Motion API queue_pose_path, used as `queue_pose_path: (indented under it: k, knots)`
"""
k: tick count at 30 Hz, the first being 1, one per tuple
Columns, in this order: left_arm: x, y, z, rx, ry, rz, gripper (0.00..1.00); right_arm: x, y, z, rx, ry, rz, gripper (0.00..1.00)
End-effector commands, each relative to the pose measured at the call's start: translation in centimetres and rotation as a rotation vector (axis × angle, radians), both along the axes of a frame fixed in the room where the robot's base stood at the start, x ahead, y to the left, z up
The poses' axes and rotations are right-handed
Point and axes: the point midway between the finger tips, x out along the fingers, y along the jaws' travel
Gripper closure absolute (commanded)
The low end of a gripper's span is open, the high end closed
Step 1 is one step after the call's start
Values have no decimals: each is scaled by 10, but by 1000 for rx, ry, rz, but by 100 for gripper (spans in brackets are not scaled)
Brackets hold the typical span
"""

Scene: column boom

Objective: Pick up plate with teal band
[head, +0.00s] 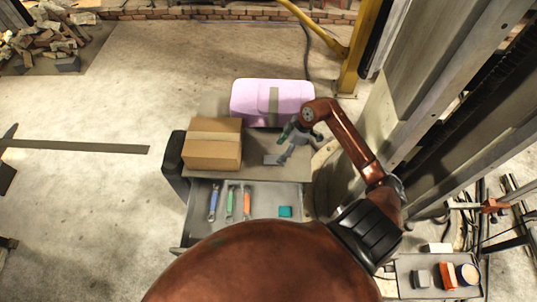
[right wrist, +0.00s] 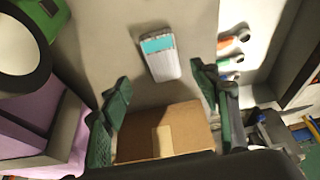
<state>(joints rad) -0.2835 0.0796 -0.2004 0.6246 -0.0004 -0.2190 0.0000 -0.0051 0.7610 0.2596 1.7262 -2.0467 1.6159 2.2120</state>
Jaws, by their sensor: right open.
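The plate with teal band (right wrist: 160,54) lies flat on the tabletop in the right wrist view, a small pale grey block with a teal stripe across it. My left gripper is not in view.
A cardboard box (head: 213,149) stands left of the plate, and a pink case (head: 272,101) with a grey strap stands behind. A grey column stands at right.

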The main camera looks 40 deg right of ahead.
Motion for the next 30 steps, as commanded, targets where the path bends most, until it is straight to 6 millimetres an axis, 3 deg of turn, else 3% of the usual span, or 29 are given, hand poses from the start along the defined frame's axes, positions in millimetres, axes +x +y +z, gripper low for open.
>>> queue_pose_path:
  k: [9,11,14,18,20,22,30]
  knots:
    - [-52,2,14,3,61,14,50,20,14,-40,5,10,1,44]
    - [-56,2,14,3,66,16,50,22,16,-48,3,10,2,44]
    - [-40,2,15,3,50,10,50,23,18,-56,2,10,2,44]
    - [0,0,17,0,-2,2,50,24,18,-60,-1,10,3,44]
    - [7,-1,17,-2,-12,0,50,24,18,-59,-1,10,3,44]
    - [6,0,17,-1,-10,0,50,24,19,-59,-1,10,4,44]
    - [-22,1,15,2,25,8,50,24,19,-59,0,10,4,63]
